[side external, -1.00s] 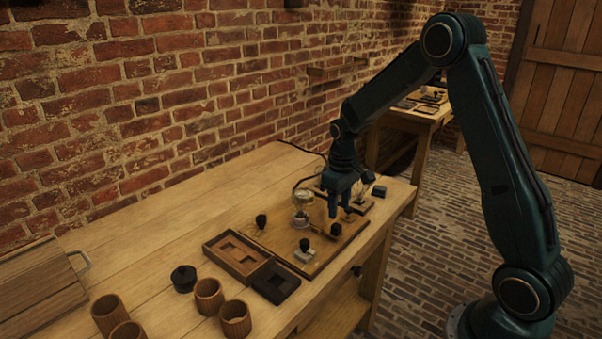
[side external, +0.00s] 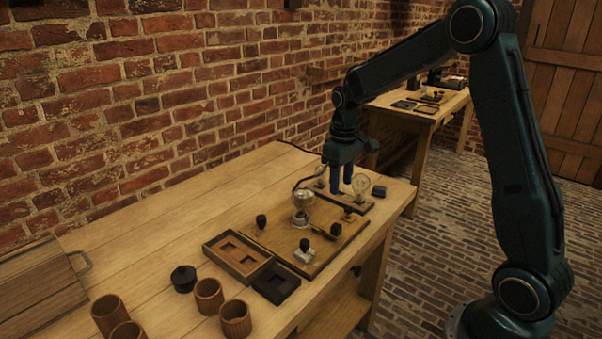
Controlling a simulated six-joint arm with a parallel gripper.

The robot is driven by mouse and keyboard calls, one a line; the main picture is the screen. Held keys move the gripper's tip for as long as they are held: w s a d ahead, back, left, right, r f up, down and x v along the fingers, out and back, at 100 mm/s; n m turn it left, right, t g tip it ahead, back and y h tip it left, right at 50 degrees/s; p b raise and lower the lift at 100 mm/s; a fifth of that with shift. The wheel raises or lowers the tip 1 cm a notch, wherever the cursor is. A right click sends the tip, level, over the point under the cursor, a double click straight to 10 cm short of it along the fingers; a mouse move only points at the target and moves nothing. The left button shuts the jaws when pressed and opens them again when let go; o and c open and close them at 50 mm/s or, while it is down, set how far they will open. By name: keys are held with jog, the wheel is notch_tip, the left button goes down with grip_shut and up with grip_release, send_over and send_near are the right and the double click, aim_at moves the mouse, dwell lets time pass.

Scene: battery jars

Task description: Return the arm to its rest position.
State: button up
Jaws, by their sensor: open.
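My gripper (side external: 342,180) is open and empty, pointing down with its two blue fingers above the far part of the wooden board (side external: 318,262). It appears to be clear of the things on the board, with the fingertips in front of the back wooden block. My dark green arm reaches in from the right. Its upper links stand high over the floor beside the workbench (side external: 170,222).
In front lie a wooden tray (side external: 234,276) and a black tray (side external: 275,283). Wooden cups (side external: 235,320) and a black lidded jar (side external: 183,278) stand front left. A brick wall (side external: 150,100) runs behind.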

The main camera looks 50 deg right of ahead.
jog(key=s+a+r+t, duration=0.3)
jog(key=s+a+r, duration=0.6)
jog(key=s+r, duration=0.15)
jog(key=s+a+r+t, duration=0.1)
jog(key=s+a, duration=0.1)
jog(key=s, duration=0.5)
jog(key=s+a+r+t, duration=0.1)
jog(key=s+a, duration=0.2)
jog(key=s, duration=0.3)
jog(key=shift+s+t, duration=0.3)
jog(key=shift+s, duration=0.05)
